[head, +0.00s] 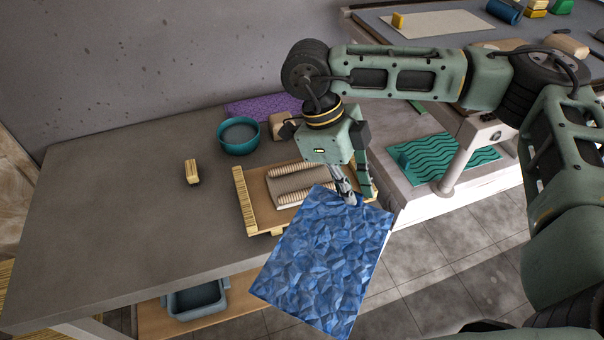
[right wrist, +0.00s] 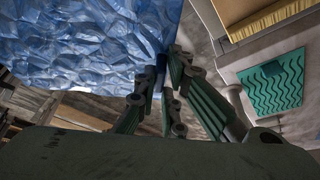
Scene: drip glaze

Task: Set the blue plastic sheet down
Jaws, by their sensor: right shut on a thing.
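The blue plastic sheet (head: 325,262) has a crumpled, faceted pattern and hangs tilted past the front edge of the grey table in the head view. My right gripper (head: 356,200) is shut on the sheet's upper edge, near its right corner. In the right wrist view the sheet (right wrist: 85,40) fills the upper left, and the fingers of my right gripper (right wrist: 165,85) close on its edge. The sheet partly covers the front of a wooden board in the head view. My left gripper is not in view.
The wooden board (head: 257,190) with ribbed strips lies on the grey table (head: 120,200). A teal bowl (head: 238,136), a small yellow-edged block (head: 192,171) and a purple mat (head: 262,106) are nearby. A green wavy mat (head: 470,157) lies to the right. The table's left part is clear.

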